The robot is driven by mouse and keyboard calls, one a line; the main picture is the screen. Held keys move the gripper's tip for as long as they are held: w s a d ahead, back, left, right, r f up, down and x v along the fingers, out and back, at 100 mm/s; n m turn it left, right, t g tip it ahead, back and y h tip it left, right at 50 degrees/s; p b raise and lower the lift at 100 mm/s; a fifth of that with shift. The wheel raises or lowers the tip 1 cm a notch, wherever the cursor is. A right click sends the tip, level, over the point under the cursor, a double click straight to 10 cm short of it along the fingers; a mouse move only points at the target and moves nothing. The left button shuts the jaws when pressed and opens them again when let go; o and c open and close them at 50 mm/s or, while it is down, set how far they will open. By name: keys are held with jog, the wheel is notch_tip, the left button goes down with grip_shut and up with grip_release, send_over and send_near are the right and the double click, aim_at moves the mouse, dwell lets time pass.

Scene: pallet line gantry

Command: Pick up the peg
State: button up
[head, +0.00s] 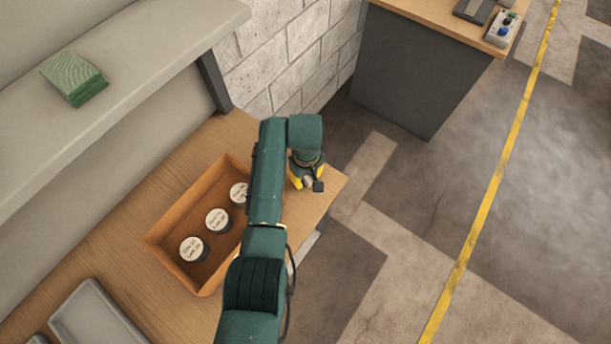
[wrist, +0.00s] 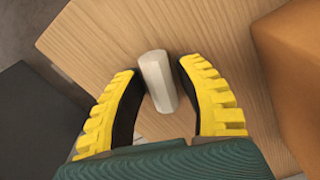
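The peg (wrist: 158,80) is a short, pale grey-white piece on the wooden table (wrist: 110,25) in the wrist view. My gripper (wrist: 156,72) has two yellow ribbed fingers with dark inner pads. The fingers are apart, one on each side of the peg. The right finger is close to the peg, and I cannot tell whether it touches. The near end of the peg reaches down between the fingers. In the head view my gripper (head: 306,183) is low over the table's right end, beside the tray, and a small pale part shows between its fingers.
A wooden tray (head: 158,240) with several white-topped round items stands left of my arm. A green block (head: 74,79) lies on the grey shelf (head: 130,60). A grey tray (head: 88,318) is at the lower left. A dark cabinet (head: 415,75) stands beyond the table; open floor lies right.

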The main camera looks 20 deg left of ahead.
grip_shut()
